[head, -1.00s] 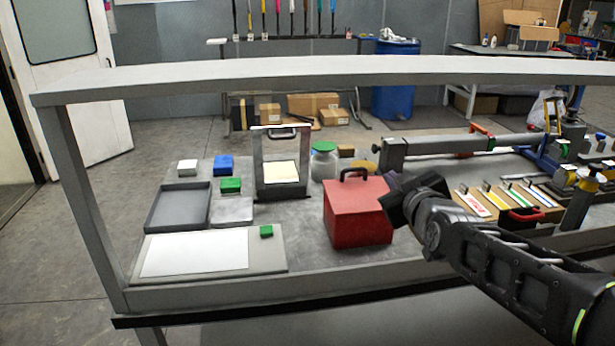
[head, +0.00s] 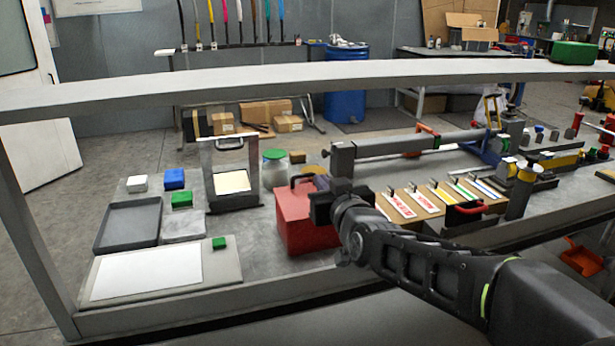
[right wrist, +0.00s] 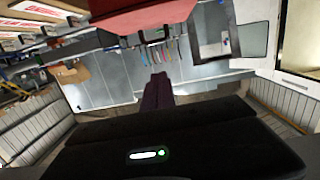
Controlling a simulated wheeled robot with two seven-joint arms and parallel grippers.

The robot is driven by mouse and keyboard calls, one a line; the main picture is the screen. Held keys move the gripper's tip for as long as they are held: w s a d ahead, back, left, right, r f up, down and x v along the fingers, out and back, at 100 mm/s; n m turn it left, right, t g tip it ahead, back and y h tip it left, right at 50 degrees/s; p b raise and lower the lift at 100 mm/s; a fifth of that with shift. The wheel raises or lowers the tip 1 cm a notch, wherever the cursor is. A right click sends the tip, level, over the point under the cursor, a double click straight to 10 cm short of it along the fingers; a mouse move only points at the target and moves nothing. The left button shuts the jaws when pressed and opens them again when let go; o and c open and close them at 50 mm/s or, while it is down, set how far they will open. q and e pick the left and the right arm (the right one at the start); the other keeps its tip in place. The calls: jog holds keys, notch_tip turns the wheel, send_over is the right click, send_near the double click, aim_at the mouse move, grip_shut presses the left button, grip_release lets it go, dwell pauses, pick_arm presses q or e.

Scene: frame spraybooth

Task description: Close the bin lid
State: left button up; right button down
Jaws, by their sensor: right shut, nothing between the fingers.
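The red box (head: 300,228) stands on the grey bench and is the likeliest bin. A dark handle (head: 296,180) shows at its top. Its top looks down, but my gripper covers its right part, so I cannot tell whether the lid is fully shut. My right gripper (head: 318,184) is shut and empty, over the box's upper right edge; contact is unclear. In the right wrist view the shut fingers (right wrist: 157,92) point away, and a red surface (right wrist: 145,20) shows close by at the top. My left gripper is not in view.
A lidded jar (head: 275,172) and a framed stand (head: 231,180) are behind the box. Strips on a brown board (head: 405,208) lie to its right. A flat white panel (head: 148,272) lies front left.

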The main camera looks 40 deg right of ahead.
jog(key=p, duration=0.2)
send_near(304, 177)
jog(key=w+r, duration=0.1)
jog(key=w+d+r, duration=0.1)
jog(key=w, duration=0.1)
jog(key=w+r, duration=0.1)
jog(key=shift+w+d+r, duration=0.25)
jog(key=shift+w+d, duration=0.05)
jog(key=shift+d, duration=0.05)
jog(key=shift+w+d+f, duration=0.15)
jog(key=shift+w+f, duration=0.15)
jog(key=shift+f, duration=0.2)
jog(key=shift+w+d+f, duration=0.1)
jog(key=shift+w+f, duration=0.2)
jog(key=shift+f, duration=0.2)
jog(key=shift+w+d+f, duration=0.1)
jog(key=shift+w+f, duration=0.25)
jog(key=shift+f, duration=0.05)
jog(key=shift+w+d+f+g+p, duration=0.1)
jog(key=shift+w+f+g+p, duration=0.35)
jog(key=shift+p, duration=0.45)
jog(key=shift+s+f+g+y, duration=0.1)
jog(key=shift+f+g+y, duration=0.05)
jog(key=shift+g+y, duration=0.15)
jog(key=shift+f, duration=0.2)
jog(key=shift+r, duration=0.1)
